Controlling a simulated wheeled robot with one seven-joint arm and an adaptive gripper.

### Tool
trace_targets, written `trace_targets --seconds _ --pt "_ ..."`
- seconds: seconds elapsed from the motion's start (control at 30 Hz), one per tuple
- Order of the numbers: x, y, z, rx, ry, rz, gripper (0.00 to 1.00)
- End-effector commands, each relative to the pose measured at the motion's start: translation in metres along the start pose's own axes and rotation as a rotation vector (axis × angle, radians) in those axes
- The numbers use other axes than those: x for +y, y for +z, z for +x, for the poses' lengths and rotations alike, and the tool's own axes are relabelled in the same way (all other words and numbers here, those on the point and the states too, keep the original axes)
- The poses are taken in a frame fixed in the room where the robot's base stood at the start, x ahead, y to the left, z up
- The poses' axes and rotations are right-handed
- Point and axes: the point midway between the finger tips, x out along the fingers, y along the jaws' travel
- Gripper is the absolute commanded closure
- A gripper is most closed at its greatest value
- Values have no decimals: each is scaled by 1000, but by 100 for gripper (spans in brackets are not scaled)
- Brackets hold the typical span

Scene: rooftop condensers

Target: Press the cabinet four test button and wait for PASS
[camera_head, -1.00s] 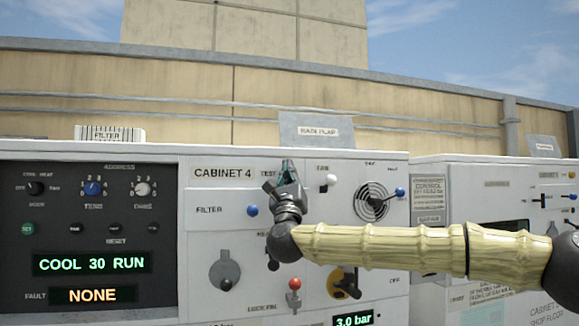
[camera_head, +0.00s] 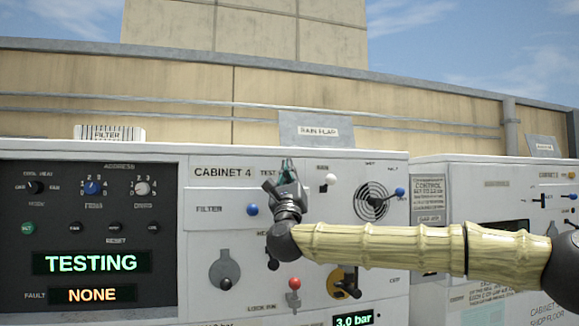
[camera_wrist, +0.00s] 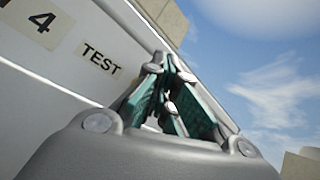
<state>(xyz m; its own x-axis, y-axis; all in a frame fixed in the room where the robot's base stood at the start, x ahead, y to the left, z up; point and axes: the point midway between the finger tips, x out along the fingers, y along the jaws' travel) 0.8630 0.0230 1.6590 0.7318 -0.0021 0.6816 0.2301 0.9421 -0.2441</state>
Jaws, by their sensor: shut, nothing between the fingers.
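Cabinet 4 (camera_head: 200,245) is a white panel with a dark control section on its left. Its upper display (camera_head: 91,263) reads TESTING in green, and the fault display (camera_head: 93,295) below reads NONE. My gripper (camera_head: 286,167) is shut and empty at the panel's upper edge, beside the TEST label (camera_head: 268,173). In the wrist view my green-padded fingers (camera_wrist: 172,82) are to the right of the TEST label (camera_wrist: 101,60). The test button itself is hidden behind my fingers, so I cannot tell whether they touch it.
Around my gripper are a blue filter knob (camera_head: 252,210), a white fan lever (camera_head: 331,180), a blue-tipped lever (camera_head: 399,192) and a red-topped lock pin (camera_head: 294,284). A rain flap (camera_head: 316,130) stands above. Another cabinet (camera_head: 490,175) is at the right.

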Motion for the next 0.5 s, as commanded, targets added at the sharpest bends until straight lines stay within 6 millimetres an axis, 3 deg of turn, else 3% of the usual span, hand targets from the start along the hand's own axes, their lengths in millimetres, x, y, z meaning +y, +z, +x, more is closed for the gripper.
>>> trace_targets --seconds 0.5 --pt "-9 8 -13 0 0 0 100"
